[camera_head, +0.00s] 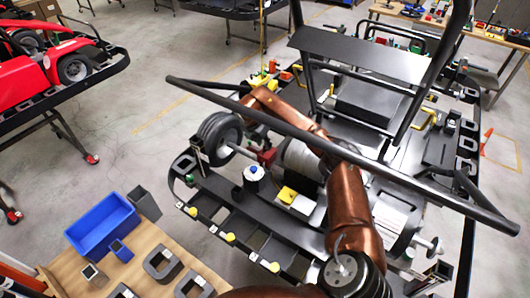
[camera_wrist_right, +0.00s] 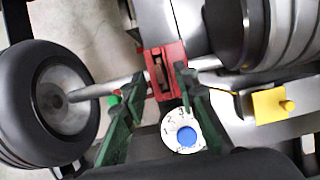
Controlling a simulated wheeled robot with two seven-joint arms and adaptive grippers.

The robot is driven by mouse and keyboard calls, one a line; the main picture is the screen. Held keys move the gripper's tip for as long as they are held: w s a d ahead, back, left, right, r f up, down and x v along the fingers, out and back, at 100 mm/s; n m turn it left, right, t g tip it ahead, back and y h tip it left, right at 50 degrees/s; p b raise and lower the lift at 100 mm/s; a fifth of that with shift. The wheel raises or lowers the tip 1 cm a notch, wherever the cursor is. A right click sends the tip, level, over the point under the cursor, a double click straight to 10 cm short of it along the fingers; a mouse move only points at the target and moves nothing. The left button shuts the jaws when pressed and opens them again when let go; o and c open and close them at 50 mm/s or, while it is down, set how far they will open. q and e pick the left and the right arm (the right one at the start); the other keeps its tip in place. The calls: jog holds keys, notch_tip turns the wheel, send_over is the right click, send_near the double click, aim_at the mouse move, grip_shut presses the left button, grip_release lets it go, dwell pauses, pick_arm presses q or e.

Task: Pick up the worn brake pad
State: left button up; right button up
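A red brake caliper (camera_wrist_right: 163,68) sits around the metal axle between the wheel and a large drum-shaped part. It also shows in the head view (camera_head: 267,156). A narrow grey-brown piece (camera_wrist_right: 158,72) shows in its slot; I cannot tell for sure that it is the worn brake pad. My right gripper (camera_wrist_right: 158,78) has its green fingers apart, pointing at the caliper, with the tips at either side of its lower part. Contact cannot be told. Nothing is seen held. In the head view my copper arm partly hides this gripper. My left gripper is not in view.
A black wheel (camera_head: 220,138) stands left of the caliper. A white dial with a blue knob (camera_head: 254,173) and a yellow block (camera_head: 287,195) are close by. A black frame bar (camera_head: 330,145) crosses above. A blue bin (camera_head: 102,225) stands on the wooden table at lower left.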

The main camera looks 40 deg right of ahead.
jog(key=shift+x, duration=1.05)
grip_shut()
